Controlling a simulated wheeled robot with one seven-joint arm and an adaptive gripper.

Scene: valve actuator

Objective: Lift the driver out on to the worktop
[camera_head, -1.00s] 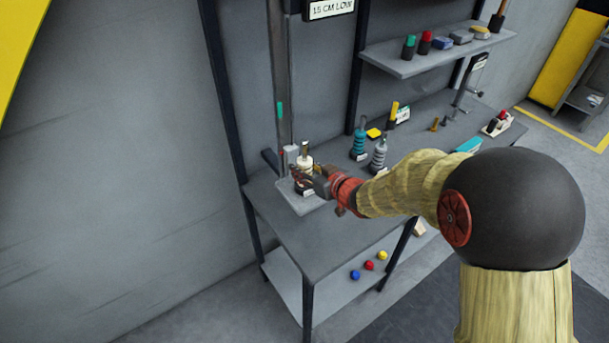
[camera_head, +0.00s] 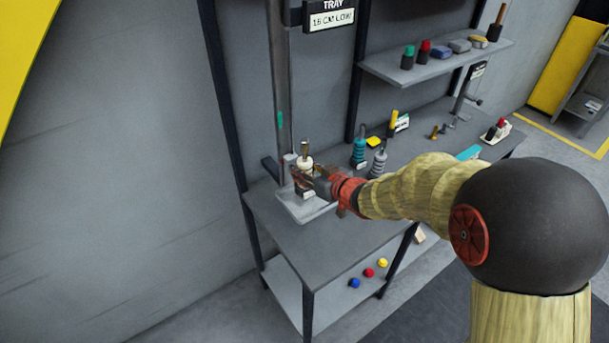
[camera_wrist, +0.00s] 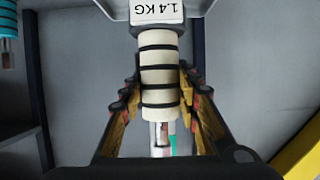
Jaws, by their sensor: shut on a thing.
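The driver (camera_head: 305,160) is a cream cylinder with black bands and a metal shaft on top. It stands about upright at the tray (camera_head: 291,210), at the left end of the worktop (camera_head: 345,232). In the wrist view, the driver (camera_wrist: 160,72) runs down the middle, with a "1.4 KG" label (camera_wrist: 157,11) at its far end. My gripper (camera_head: 306,182) is shut on the driver, with one finger on each side in the wrist view (camera_wrist: 160,88). I cannot tell whether the driver's base touches the tray.
A post (camera_head: 280,90) rises behind the tray, with a sign (camera_head: 330,18) reading "15 CM LOW". Teal (camera_head: 359,152) and grey (camera_head: 378,163) banded drivers stand to the right on the worktop. The front of the worktop is clear. A shelf (camera_head: 425,72) holds several items above.

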